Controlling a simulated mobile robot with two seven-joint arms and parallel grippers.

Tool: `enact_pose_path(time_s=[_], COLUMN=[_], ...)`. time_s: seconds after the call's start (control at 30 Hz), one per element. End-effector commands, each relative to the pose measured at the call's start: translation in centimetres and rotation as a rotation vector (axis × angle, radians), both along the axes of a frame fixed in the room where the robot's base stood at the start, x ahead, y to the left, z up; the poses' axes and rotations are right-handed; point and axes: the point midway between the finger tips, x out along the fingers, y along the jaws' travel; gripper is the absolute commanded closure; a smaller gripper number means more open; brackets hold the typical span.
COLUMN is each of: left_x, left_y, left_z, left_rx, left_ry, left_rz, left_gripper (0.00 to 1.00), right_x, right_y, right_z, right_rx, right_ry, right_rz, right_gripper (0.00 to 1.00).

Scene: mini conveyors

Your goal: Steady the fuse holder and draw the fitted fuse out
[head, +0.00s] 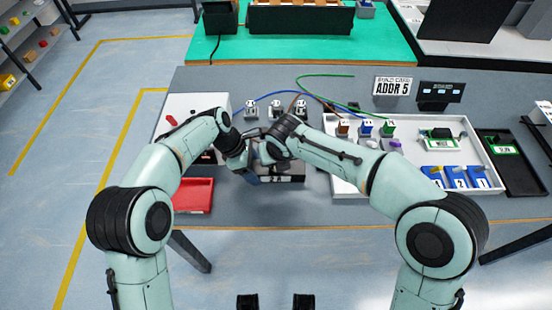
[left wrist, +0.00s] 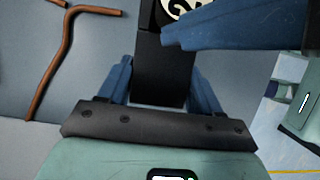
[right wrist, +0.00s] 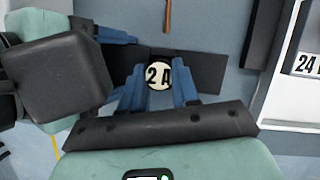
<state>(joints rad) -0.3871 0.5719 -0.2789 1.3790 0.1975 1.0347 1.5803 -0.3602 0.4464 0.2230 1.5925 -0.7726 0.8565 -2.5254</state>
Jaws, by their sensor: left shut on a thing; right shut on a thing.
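The fuse holder (head: 290,172) is a dark block on the grey table, partly hidden by my arms in the head view. In the left wrist view, my left gripper (left wrist: 160,88) is shut on one end of the holder (left wrist: 163,55), a blue finger on each side. The fuse (right wrist: 159,74) shows a round cream cap marked 2 A, over the middle of the holder in the right wrist view. My right gripper (right wrist: 158,92) is shut on the fuse. Whether the fuse is still seated in the holder cannot be told. The cap's edge (left wrist: 178,8) also shows in the left wrist view.
A red tray (head: 193,206) lies at left below a white box (head: 186,103). A white tray (head: 349,188) with blocks and blue numbered parts stands at right. Blue, green and brown wires run behind the holder, near several small grey-white fittings. The table in front is clear.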

Motion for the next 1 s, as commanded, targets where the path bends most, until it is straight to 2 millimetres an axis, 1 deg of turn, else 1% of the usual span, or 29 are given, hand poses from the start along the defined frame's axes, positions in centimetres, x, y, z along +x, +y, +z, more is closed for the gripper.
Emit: enact_pose_path(time_s=[0.03,0.8,1.0], left_x=[-0.3,-0.3,-0.3], left_y=[0.1,0.1,0.1], left_z=[-0.6,-0.6,-0.6], left_rx=[0.007,0.007,0.007], left_ry=[0.015,0.015,0.015], left_rz=[-0.003,-0.003,-0.003], left_gripper=[0.77,0.77,0.77], right_x=[0.0,0.0,0.0], right_y=[0.0,0.0,0.0], right_z=[0.3,4.2,4.7], right_rx=[0.002,0.002,0.001], right_ry=[-0.002,-0.003,-0.001], right_rz=[-0.001,-0.001,0.001], right_gripper=[1.0,1.0,1.0])
